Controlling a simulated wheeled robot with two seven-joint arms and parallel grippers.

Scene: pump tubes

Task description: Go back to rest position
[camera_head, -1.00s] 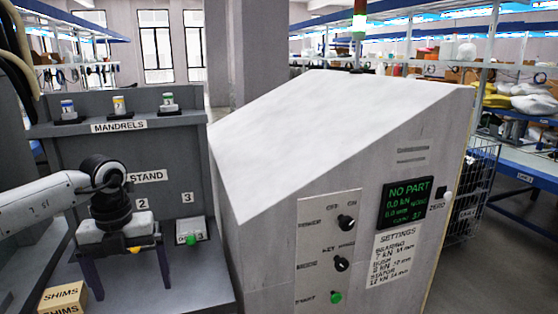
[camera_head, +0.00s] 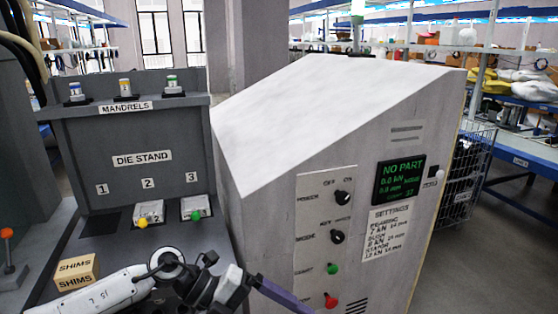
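My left arm comes in low from the left across the front of the grey bench. My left gripper (camera_head: 285,296) points right and down, its purple finger crossing in front of the cabinet's lower left part. One finger shows clearly; the other is hidden or out of frame, so the opening cannot be judged. No held object is visible. My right gripper is not in view.
A shims box (camera_head: 76,272) lies at left. The press cabinet (camera_head: 270,215) has knobs, a green button (camera_head: 333,268) and a red button (camera_head: 330,300).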

